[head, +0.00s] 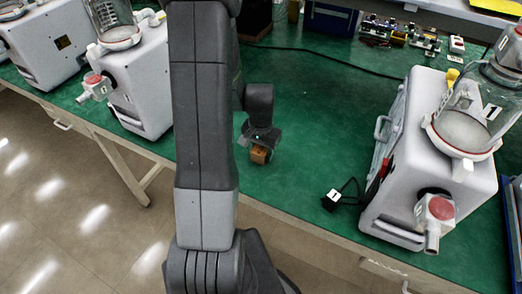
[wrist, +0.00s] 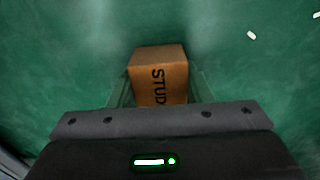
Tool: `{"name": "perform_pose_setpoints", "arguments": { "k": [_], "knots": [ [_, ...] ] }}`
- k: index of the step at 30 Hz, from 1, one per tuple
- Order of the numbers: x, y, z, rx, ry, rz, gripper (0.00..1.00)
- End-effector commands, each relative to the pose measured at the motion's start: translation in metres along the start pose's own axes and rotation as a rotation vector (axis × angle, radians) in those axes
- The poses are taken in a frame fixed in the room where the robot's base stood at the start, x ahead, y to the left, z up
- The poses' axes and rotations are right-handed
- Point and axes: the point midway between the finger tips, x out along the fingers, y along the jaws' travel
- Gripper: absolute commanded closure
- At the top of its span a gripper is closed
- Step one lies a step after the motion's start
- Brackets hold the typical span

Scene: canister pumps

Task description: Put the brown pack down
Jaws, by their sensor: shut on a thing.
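The brown pack (wrist: 160,72) is a small brown box with dark lettering, held between the fingers of my gripper (wrist: 155,95) in the wrist view. In the head view the pack (head: 259,155) shows just below my gripper (head: 262,140), over the green tabletop (head: 310,110). My gripper is shut on the pack. The pack's far side is hidden, and I cannot tell whether its underside touches the table.
A pump with a glass canister and a "1" label (head: 415,175) stands on the right. More pumps (head: 140,75) stand at left. Small parts (head: 400,32) lie at the back. The green surface around the pack is clear.

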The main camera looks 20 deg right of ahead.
Motion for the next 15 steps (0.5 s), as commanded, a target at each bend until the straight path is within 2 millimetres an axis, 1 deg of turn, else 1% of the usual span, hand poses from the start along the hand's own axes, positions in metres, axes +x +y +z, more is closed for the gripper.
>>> {"name": "perform_pose_setpoints", "arguments": {
  "k": [6,7,9,10,15],
  "knots": [
    [0.0044,0.0000,-0.0001,0.000,0.000,0.000,0.79],
    [0.0033,0.0000,-0.0001,0.000,0.000,0.000,0.51],
    [0.0026,0.0000,-0.0001,0.000,0.000,0.000,0.37],
    [0.0026,0.0000,0.0000,0.000,0.000,0.000,0.33],
    [0.0025,0.0000,0.0000,0.000,0.000,0.000,0.33]
  ]
}}
